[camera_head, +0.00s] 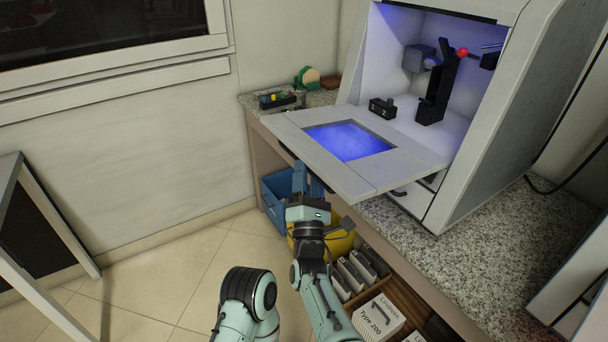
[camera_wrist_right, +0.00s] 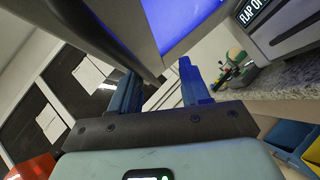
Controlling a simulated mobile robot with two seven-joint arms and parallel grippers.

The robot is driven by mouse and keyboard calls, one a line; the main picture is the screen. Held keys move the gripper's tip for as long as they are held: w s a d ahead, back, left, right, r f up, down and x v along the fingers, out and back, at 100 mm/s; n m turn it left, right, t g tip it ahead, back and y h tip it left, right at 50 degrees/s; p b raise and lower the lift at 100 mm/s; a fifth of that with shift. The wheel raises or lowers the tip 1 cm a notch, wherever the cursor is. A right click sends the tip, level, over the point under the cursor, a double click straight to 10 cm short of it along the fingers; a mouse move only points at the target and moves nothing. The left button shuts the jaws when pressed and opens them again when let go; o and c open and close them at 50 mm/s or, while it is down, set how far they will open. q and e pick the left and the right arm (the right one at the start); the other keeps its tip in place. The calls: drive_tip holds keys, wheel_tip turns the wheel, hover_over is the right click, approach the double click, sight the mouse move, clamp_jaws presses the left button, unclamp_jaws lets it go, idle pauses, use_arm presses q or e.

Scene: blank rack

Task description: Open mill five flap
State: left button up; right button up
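The mill's flap (camera_head: 402,160) is a pale grey panel with a blue-lit window. It is hinged down, lies roughly level and sticks out in front of the white mill (camera_head: 480,190), whose lit chamber stands open. My right gripper (camera_head: 305,178) is below the flap's front-left edge. In the right wrist view, its two blue fingers (camera_wrist_right: 158,72) are apart with nothing between them, and the flap (camera_wrist_right: 122,28) is close above them. I cannot tell if they touch. My left gripper is not in view.
A granite counter (camera_head: 500,235) carries the mill and a small tool tray (camera_head: 278,100). Below are a blue bin (camera_head: 272,198), a yellow bin (camera_head: 338,245) and a white "Type 200" box (camera_head: 378,318). The tiled floor at left is clear beside a dark-panelled frame (camera_head: 45,245).

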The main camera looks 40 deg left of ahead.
drive_tip(key=shift+d+r, duration=0.15)
drive_tip(key=shift+d, duration=0.05)
use_arm(q)
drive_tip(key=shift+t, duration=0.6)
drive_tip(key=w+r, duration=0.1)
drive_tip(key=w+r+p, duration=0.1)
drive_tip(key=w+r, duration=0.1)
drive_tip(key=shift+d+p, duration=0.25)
drive_tip(key=shift+p, duration=0.1)
use_arm(e)
drive_tip(key=v, duration=1.3)
drive_tip(key=shift+s+f, duration=0.15)
drive_tip(key=shift+f, duration=0.1)
drive_tip(key=shift+a, duration=0.1)
